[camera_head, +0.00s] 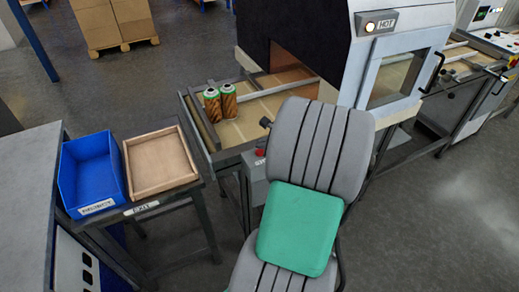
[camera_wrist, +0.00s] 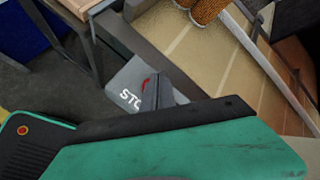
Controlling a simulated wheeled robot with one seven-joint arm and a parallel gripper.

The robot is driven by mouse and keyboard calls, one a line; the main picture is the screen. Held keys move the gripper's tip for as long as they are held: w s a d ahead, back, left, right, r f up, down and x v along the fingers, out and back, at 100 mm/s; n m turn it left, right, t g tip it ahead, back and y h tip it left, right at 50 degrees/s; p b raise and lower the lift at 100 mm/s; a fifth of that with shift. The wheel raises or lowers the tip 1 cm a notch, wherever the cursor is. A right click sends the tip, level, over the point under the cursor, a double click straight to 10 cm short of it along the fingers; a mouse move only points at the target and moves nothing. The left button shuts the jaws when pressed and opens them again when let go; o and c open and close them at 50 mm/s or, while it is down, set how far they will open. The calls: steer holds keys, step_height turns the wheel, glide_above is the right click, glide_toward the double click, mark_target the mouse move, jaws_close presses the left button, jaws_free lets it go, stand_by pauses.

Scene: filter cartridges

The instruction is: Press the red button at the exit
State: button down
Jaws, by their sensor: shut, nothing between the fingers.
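The red button (camera_head: 260,152) sits on a grey box (camera_head: 257,170) at the near corner of the conveyor frame, left of my arm in the head view. In the wrist view a sliver of the red button (camera_wrist: 145,85) shows on the grey box (camera_wrist: 122,80), beside white lettering that begins "STO". My gripper (camera_wrist: 158,92) is shut and empty, its dark fingertips in front of the button and partly hiding it. I cannot tell whether they touch it.
Two filter cartridges (camera_head: 220,103) stand on the conveyor (camera_head: 250,108) by the machine (camera_head: 385,60). Boxes on a pallet (camera_head: 112,22) stand farther back.

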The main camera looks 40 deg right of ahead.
step_height(320, 180, up, 5)
steer(key=p, duration=0.4)
steer(key=shift+r+p, duration=0.1)
steer(key=shift+p, duration=0.3)
stand_by(0.5)
